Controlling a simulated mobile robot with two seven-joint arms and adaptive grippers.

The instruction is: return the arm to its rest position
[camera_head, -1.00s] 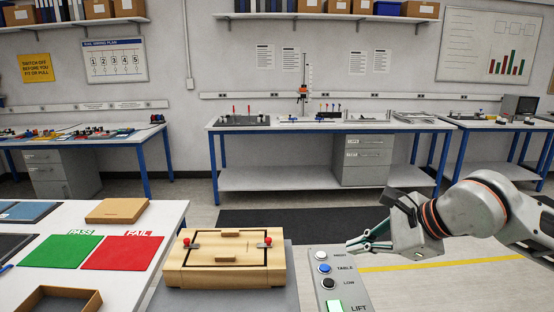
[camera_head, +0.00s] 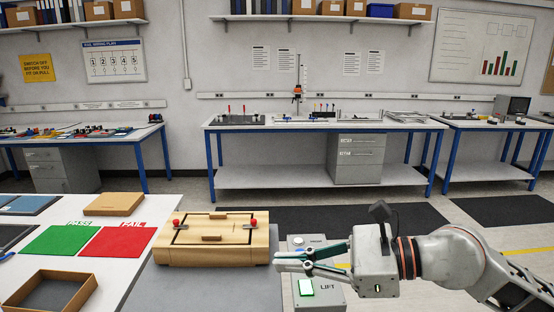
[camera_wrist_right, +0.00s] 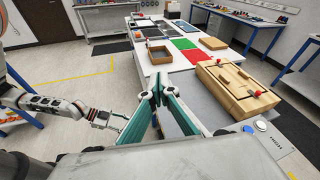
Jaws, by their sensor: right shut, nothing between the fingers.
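My right gripper (camera_head: 277,262) is shut and empty. It reaches in from the right, in front of the control box (camera_head: 322,301) marked LIFT, and hides part of its upper face. Its fingertips appear close to the right side of the wooden box in the picture; touching cannot be told. In the right wrist view its green-sided fingers (camera_wrist_right: 157,90) meet at the tips. My left arm shows at the left of that view, with its gripper (camera_wrist_right: 122,117) small and partly hidden behind the right fingers. The left arm is not in the head view.
A wooden box (camera_head: 217,257) with two red knobs stands on a grey surface (camera_head: 222,290). Left of it, a white table (camera_head: 130,262) holds a green mat (camera_head: 62,241), a red mat (camera_head: 118,242) and an open brown tray (camera_head: 90,287).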

